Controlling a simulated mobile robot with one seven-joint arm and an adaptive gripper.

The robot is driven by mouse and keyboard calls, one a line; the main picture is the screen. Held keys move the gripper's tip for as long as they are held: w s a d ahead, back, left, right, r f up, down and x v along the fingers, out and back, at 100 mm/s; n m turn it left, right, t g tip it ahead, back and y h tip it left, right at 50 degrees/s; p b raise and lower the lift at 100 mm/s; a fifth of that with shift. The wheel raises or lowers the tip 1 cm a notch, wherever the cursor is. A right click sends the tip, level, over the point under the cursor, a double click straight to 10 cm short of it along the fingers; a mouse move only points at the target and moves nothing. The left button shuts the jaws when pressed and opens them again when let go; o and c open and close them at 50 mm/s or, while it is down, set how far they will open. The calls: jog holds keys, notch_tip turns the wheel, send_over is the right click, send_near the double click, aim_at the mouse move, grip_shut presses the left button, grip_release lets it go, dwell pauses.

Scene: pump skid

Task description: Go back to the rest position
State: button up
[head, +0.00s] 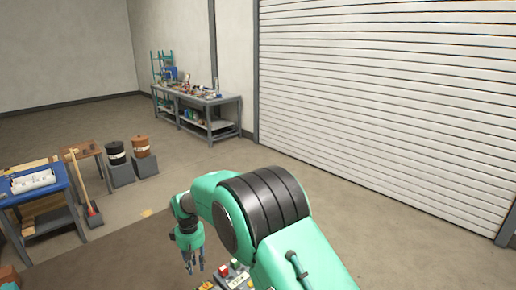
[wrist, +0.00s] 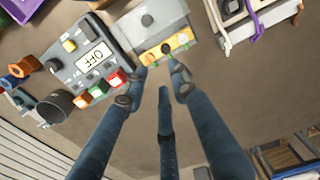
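My arm reaches forward and down in the head view, and my gripper (head: 194,268) hangs above the equipment at the bottom edge. In the wrist view, my gripper (wrist: 160,72) has its dark blue fingers spread with a gap between the tips. Nothing shows held between them. The fingertips are close to the yellow strip (wrist: 178,42) of a grey box (wrist: 150,18). I cannot tell whether they touch it.
A purple-edged tray (wrist: 20,8) and a white frame with a purple handle (wrist: 255,12) lie around the boxes. A blue table (head: 35,185), two buckets on blocks (head: 130,158) and a workbench (head: 200,100) stand farther off. The floor before the shutter (head: 390,80) is clear.

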jog(key=s+d+r+m+t, duration=0.1)
jog(key=s+d+r+m, duration=0.15)
jog(key=d+r, duration=1.25)
jog(key=s+d+r+m+t, duration=0.1)
jog(key=s+d+r, duration=0.3)
jog(key=d+r, duration=0.25)
jog(key=s+d+r+m, duration=0.2)
jog(key=s+d+r, duration=0.2)
jog(key=d+r, duration=0.25)
jog(key=s+d+r+m+t+b, duration=0.1)
jog(key=s+d+r+m+t, duration=0.2)
jog(key=s+d, duration=0.95)
jog(key=s+d+m, duration=0.1)
jog(key=s+d, duration=0.2)
jog(key=s, duration=0.4)
jog(key=s+d+f+m, duration=0.1)
jog(key=s+d+m, duration=0.1)
jog(key=s+d, duration=0.2)
jog(key=s, duration=0.3)
jog(key=shift+s+f+b, duration=0.2)
jog(key=shift+b, duration=0.15)
jog(key=shift+c, duration=0.6)
